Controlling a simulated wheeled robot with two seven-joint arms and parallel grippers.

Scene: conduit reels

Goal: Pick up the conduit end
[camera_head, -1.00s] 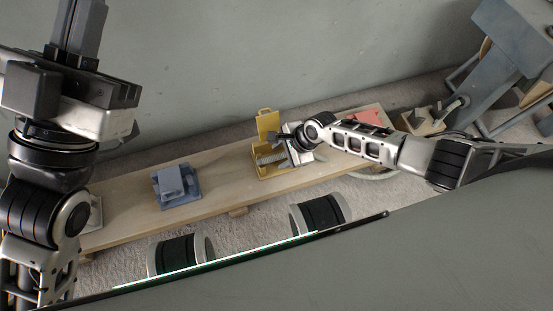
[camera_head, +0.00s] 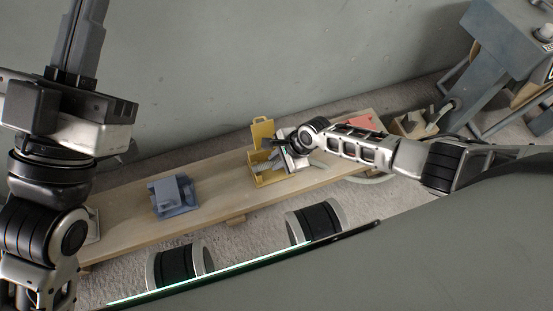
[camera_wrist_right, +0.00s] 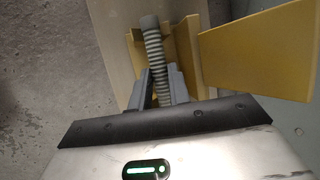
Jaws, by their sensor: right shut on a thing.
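The conduit end (camera_wrist_right: 153,48) is a grey ribbed tube in the right wrist view. It stands between the two grey fingers of my right gripper (camera_wrist_right: 160,84), which is shut on it. In the head view my right gripper (camera_head: 280,149) is at the yellow box (camera_head: 271,179), by its upright yellow panel (camera_head: 262,133). The conduit is too small and covered to make out there. My left gripper (camera_head: 83,38) is at the top left, far from the box, with its fingers pointing up. Its opening is not clear.
A long wooden bench (camera_head: 130,222) carries the box, a blue-grey block (camera_head: 173,195) and a red piece (camera_head: 358,122). A grey machine (camera_head: 505,50) stands at right.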

